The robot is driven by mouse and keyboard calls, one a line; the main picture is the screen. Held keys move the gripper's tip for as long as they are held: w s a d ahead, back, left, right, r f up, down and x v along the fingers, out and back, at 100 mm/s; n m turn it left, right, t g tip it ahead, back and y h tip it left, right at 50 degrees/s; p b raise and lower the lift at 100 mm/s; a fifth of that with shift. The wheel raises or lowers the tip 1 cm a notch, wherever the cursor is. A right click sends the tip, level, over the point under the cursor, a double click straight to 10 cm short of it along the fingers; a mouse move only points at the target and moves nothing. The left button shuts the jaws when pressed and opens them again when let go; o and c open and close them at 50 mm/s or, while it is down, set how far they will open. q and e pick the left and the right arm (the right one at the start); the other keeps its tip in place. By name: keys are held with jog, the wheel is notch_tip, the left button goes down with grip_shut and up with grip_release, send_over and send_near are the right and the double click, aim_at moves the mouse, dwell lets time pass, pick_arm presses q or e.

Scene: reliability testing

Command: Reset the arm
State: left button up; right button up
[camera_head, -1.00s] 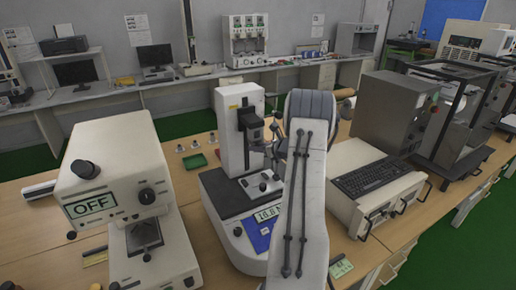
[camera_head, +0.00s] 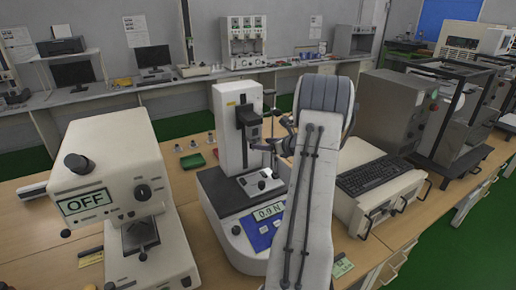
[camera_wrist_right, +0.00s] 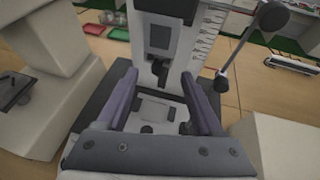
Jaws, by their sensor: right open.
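My right arm comes in from the bottom right in the head view, and my right gripper (camera_head: 277,146) is beside the upright column of a white tester (camera_head: 230,125). The tester's dark head (camera_head: 249,118) sits on the column, above a small sample stage (camera_head: 262,181). Its display (camera_head: 268,211) appears to read about 0.9 N. In the right wrist view, my right gripper (camera_wrist_right: 163,85) is open, its two purple-grey fingers apart with nothing held. A lever with a black ball knob (camera_wrist_right: 272,15) stands to the right of the fingers, apart from them. My left gripper is not in view.
A cream machine with an OFF display (camera_head: 85,201) stands close on the left. A keyboard (camera_head: 374,176) and a grey cabinet (camera_head: 392,110) are on the right. Small weights and a green tray (camera_head: 192,161) lie behind, on open wooden table.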

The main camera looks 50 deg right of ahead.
jog(key=b+v, duration=0.1)
jog(key=v, duration=0.4)
jog(key=shift+r, duration=0.1)
jog(key=a+f+n+g+y, duration=0.4)
jog(key=a+n, duration=0.5)
jog(key=a, duration=0.6)
jog(key=a+f+n+g+y, duration=0.1)
jog(key=a+f+n+g, duration=0.35)
jog(key=a+n, duration=0.8)
jog(key=s+a+r+n+g+h+b, duration=0.1)
jog(key=s+a+n+g, duration=0.1)
jog(key=s+a+n, duration=0.9)
jog(key=s+a+r+n+g+h+b, duration=0.1)
jog(key=s+a+n+g, duration=0.2)
jog(key=s+a+n, duration=0.9)
jog(key=a, duration=0.4)
jog(key=shift+s+a+r+h, duration=0.2)
jog(key=shift+a+r+h, duration=0.1)
jog(key=shift+r, duration=0.1)
